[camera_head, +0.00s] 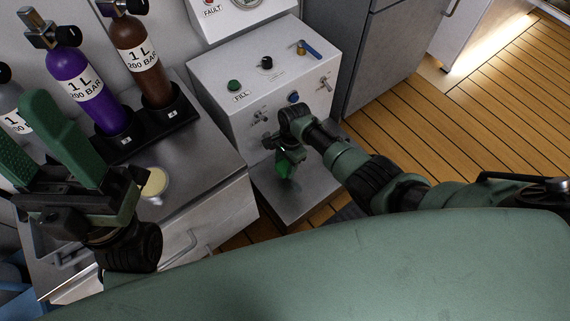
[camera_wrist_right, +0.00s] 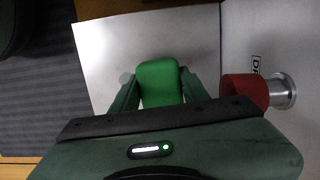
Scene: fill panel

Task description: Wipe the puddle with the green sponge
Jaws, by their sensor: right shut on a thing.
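My right gripper (camera_wrist_right: 158,92) is shut on the green sponge (camera_wrist_right: 160,80), which sits between its two fingers in the right wrist view. In the head view the right gripper (camera_head: 286,162) points down over a grey metal ledge (camera_head: 322,194) at the foot of the fill panel. The sponge is small there and partly hidden by the gripper. I cannot make out a puddle for sure. A pale round spot (camera_wrist_right: 127,78) shows beside the left finger in the right wrist view. My left gripper (camera_head: 28,130) is raised at the left, open and empty.
The fill panel (camera_head: 225,72) with knobs and valves stands behind the ledge. A red knob (camera_wrist_right: 244,90) is close to the right gripper. Purple (camera_head: 88,92) and brown (camera_head: 140,60) cylinders stand in a black rack. A pale yellow disc (camera_head: 155,182) lies on the counter (camera_head: 205,155).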

